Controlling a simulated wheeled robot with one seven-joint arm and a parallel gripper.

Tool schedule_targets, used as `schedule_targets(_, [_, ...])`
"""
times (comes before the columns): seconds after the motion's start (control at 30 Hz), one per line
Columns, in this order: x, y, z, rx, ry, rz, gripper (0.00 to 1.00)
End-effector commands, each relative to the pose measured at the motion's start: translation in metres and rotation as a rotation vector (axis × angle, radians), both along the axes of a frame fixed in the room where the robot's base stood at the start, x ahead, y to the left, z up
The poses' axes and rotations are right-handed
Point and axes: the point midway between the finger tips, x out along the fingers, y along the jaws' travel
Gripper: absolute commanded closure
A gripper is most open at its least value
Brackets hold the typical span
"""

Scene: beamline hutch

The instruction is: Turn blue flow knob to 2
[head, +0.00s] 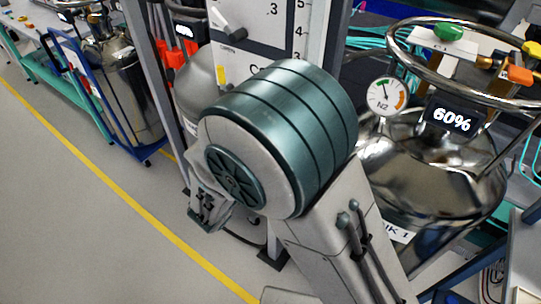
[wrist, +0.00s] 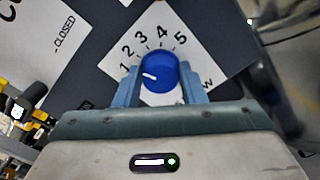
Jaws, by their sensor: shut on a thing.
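The blue flow knob (wrist: 159,73) sits on a white dial plate (wrist: 191,55) numbered 1 to 5 in the wrist view. A short white mark on the knob points left, close to the 1 side of the scale. My gripper (wrist: 159,88) is shut on the knob, one finger at its left and one at its right. In the head view my arm covers the middle, and I cannot make out the blue knob there.
A white card reading CLOSED (wrist: 52,35) lies left of the dial. In the head view, a shiny tank with a 60% display (head: 452,120) and an N2 gauge (head: 387,95) stands at right. Open grey floor with a yellow line (head: 120,190) lies at left.

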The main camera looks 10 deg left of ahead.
Motion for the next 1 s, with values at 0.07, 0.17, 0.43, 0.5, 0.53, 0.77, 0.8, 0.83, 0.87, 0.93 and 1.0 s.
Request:
schedule_targets(0.07, [-0.0001,0.0005,-0.0032,0.034,-0.015,0.002,0.86])
schedule_targets(0.17, [-0.0003,0.0004,-0.0023,0.068,-0.028,0.001,0.86])
schedule_targets(0.43, [-0.0003,0.0003,-0.0005,0.104,-0.043,0.001,0.86])
schedule_targets(0.5, [-0.0004,0.0004,-0.0002,0.106,-0.044,0.001,0.86])
schedule_targets(0.53, [-0.0004,0.0004,-0.0001,0.107,-0.044,0.001,0.86])
schedule_targets(0.77, [-0.0004,0.0004,0.0000,0.107,-0.043,0.002,0.86])
schedule_targets(0.8, [-0.0004,0.0004,0.0000,0.107,-0.043,0.002,0.86])
schedule_targets(0.83, [-0.0004,0.0004,0.0000,0.107,-0.043,0.002,0.55])
schedule_targets(0.87, [-0.0004,0.0003,0.0000,0.107,-0.043,0.002,0.46])
schedule_targets(0.93, [-0.0003,0.0002,-0.0001,0.106,-0.044,0.001,0.41])
schedule_targets(1.0, [-0.0002,0.0000,-0.0001,0.106,-0.043,0.001,0.41])
